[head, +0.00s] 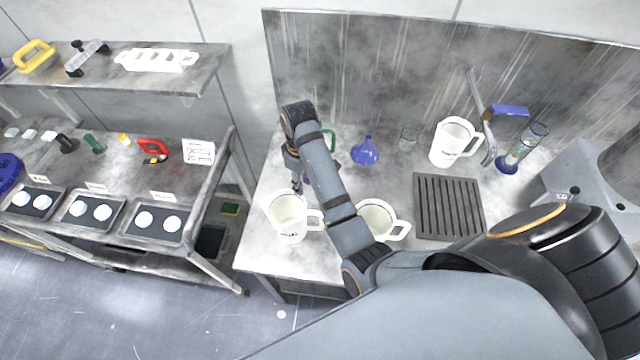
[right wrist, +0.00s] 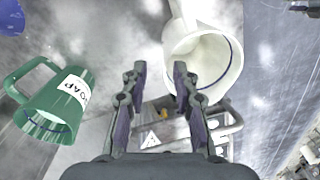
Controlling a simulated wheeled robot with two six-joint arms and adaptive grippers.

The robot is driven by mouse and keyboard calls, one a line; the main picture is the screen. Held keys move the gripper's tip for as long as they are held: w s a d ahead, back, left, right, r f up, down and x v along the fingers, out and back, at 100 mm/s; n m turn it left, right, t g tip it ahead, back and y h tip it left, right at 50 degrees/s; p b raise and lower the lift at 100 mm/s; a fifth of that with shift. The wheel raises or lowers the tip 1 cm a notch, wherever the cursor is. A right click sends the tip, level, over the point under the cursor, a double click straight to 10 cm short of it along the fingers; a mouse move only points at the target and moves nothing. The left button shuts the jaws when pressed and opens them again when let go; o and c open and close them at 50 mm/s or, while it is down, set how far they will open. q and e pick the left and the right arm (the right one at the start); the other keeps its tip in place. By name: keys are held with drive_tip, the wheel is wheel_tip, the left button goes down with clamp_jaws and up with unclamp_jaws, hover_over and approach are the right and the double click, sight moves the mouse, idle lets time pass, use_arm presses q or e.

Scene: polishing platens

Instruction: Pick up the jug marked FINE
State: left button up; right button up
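Three white jugs stand on the grey bench: one at the front left (head: 283,222), one in the front middle (head: 372,219), one at the back (head: 446,150). The front-left and back jugs bear small dark marks; I cannot read FINE on any. My right gripper (head: 296,180) points down just behind the front-left jug. In the right wrist view its fingers (right wrist: 159,70) are apart and empty; a white jug (right wrist: 226,72) is close beside the right finger, its print not visible. My right arm covers part of the bench. My left gripper is not in view.
A green jug marked SOAP (right wrist: 72,102) is left of the fingers, mostly hidden by my arm in the head view. A blue flask (head: 365,153), a small glass (head: 408,139) and a dark ribbed mat (head: 448,207) are on the bench. A shelf rack (head: 215,180) stands left.

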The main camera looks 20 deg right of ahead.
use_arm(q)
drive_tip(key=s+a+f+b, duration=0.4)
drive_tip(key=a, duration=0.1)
use_arm(e)
drive_tip(key=p, duration=0.3)
hover_over(300, 207)
drive_tip(key=f, duration=0.6)
drive_tip(key=shift+d, duration=0.35)
drive_tip(key=f, duration=0.1)
drive_tip(key=f+p, duration=0.1)
drive_tip(key=f, duration=0.1)
drive_tip(key=shift+a+f+p, duration=0.3)
drive_tip(key=shift+a+f, duration=0.05)
drive_tip(key=shift+f, duration=0.05)
drive_tip(key=shift+w+f, duration=0.1)
drive_tip(key=shift+f, duration=0.15)
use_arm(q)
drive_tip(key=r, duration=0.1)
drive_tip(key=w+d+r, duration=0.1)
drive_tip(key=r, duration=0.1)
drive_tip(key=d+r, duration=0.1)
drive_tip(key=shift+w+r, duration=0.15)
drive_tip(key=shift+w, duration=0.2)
use_arm(e)
drive_tip(key=shift+d, duration=0.15)
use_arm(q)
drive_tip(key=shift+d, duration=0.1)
use_arm(e)
clamp_jaws()
